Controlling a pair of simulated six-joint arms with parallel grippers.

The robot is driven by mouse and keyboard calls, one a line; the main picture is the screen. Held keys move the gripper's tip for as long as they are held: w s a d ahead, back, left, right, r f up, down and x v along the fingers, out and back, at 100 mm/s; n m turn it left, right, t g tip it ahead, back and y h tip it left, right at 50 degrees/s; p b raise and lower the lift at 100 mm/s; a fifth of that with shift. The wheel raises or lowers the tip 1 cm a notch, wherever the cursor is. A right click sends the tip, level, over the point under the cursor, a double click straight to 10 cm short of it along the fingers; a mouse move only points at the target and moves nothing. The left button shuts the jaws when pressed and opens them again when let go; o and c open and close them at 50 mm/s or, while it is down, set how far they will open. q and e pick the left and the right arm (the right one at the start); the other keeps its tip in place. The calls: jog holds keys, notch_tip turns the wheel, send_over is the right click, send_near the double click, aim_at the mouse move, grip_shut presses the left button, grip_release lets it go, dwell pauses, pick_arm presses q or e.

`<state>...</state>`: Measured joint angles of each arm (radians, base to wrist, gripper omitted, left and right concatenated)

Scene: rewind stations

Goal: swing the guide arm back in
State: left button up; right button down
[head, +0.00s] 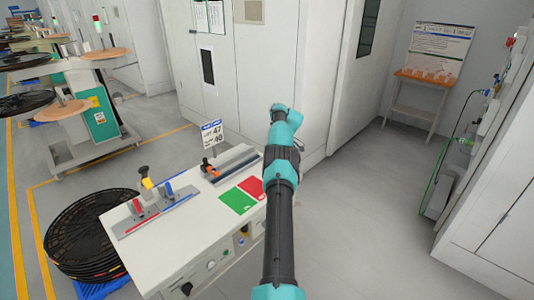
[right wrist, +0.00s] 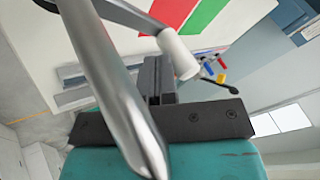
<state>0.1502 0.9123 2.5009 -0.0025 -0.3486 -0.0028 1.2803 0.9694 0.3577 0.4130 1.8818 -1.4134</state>
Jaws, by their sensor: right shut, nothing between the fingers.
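In the right wrist view a flat grey arm with a white roller (right wrist: 178,53) at its end, seemingly the guide arm (right wrist: 130,14), reaches in from the top. A thick shiny metal tube (right wrist: 105,85) crosses close in front of the camera. My right gripper (right wrist: 158,78) is shut and empty, its dark fingers close beside the roller; I cannot tell whether they touch. In the head view my right arm reaches up the middle; its fingers and the guide arm cannot be made out there. My left gripper is in neither view.
A white bench (head: 165,255) carries a green pad (head: 237,201), a red pad (head: 251,187), splicing bars with coloured clamps (head: 155,212) and a sign (head: 212,134). Black reels (head: 85,235) are stacked left of it. White cabinets (head: 240,75) stand behind. The floor at right is clear.

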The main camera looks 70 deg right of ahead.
jog(key=shift+s+a+n, duration=0.1)
jog(key=shift+a+n, duration=0.05)
jog(key=shift+n, duration=0.15)
notch_tip(320, 180, up, 4)
jog(key=shift+a+f, duration=0.15)
jog(key=shift+f, duration=0.05)
jog(key=shift+a, duration=0.25)
jog(key=s+a+r, duration=0.1)
jog(key=s+a, duration=0.3)
jog(key=a, duration=1)
jog(key=shift+a+r, duration=0.2)
jog(key=shift+a, duration=0.2)
dwell(0.5)
jog(key=shift+w, duration=0.1)
dwell(0.3)
